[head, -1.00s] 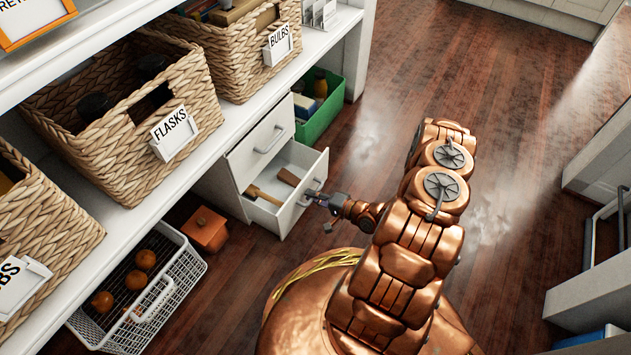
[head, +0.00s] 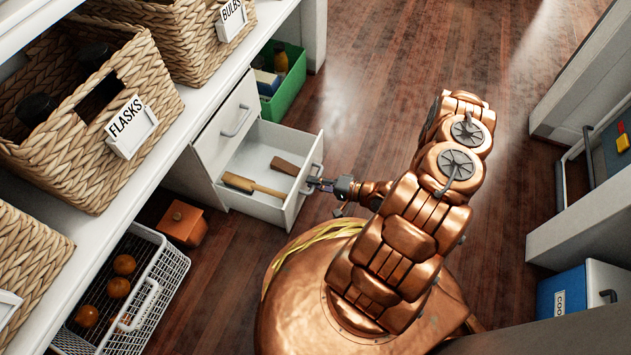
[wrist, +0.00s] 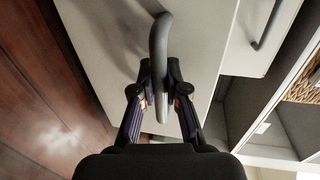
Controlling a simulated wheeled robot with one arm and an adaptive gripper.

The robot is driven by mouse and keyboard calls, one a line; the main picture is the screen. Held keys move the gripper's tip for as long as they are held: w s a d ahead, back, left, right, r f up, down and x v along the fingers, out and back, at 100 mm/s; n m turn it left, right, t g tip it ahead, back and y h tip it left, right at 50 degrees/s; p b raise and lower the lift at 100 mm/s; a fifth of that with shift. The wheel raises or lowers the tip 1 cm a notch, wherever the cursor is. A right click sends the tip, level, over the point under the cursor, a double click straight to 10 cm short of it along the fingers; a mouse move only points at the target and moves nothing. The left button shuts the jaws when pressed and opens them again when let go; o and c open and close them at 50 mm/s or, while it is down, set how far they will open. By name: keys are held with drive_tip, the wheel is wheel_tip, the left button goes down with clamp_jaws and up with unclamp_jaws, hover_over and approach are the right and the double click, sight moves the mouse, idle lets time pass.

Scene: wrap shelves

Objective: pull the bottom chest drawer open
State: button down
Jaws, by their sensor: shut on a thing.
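The white chest (head: 228,122) stands under the shelf in the head view. Its bottom drawer (head: 293,205) is pulled partly out, and its inside shows a wooden-handled brush (head: 252,186) and a brown block (head: 285,166). My gripper (head: 318,184) is at the drawer's front. In the wrist view my gripper (wrist: 161,103) is shut on the grey bar handle (wrist: 160,45) of the drawer, one finger on each side. The upper drawer's handle (head: 237,121) shows above, and that drawer is shut.
A green crate (head: 285,85) stands beyond the chest. An orange box (head: 183,222) and a white wire basket of round fruit (head: 158,300) are on the floor to the left. Labelled wicker baskets (head: 75,150) fill the shelf above. Wooden floor is clear beyond my arm.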

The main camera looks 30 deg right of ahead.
drive_tip(key=c, duration=1.2)
unclamp_jaws()
